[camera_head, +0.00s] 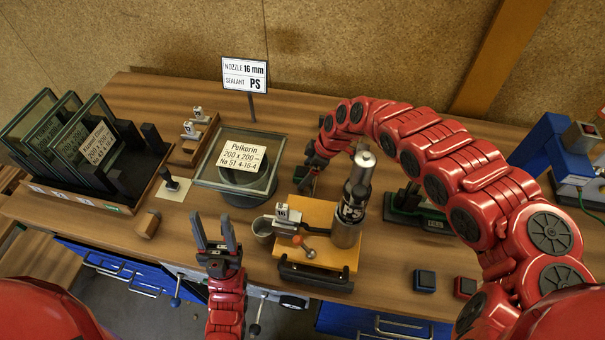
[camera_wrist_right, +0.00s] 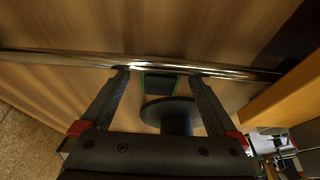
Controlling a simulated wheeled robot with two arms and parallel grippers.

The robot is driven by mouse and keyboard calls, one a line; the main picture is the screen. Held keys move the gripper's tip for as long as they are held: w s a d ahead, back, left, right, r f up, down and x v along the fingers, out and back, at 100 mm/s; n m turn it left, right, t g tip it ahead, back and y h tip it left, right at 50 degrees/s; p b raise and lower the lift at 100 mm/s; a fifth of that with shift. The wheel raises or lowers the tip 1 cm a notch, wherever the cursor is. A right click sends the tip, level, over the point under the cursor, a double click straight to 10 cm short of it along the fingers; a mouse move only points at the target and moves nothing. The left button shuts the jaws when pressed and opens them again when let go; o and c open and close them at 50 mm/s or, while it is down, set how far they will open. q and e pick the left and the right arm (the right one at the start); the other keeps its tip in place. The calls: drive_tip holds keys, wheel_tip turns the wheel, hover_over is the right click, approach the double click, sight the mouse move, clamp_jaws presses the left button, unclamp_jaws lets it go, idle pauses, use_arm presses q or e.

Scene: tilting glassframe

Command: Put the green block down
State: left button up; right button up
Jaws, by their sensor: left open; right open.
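In the right wrist view a small dark block with green edges (camera_wrist_right: 160,84) shows between the tips of my right gripper (camera_wrist_right: 159,76). The fingers stand apart, with gaps on both sides of the block. A dark round disc on a stem (camera_wrist_right: 170,110) covers the view just below it. In the head view my right gripper (camera_head: 306,178) reaches down behind the orange board (camera_head: 318,212); the block is hard to make out there. My left gripper (camera_head: 212,218) is open and empty near the table's front edge.
A silver PS cartridge (camera_head: 348,232) stands on the orange board's right side. A labelled glass pane (camera_head: 268,180) rests on a round stand to the left.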

clamp_jaws()
idle(0.3)
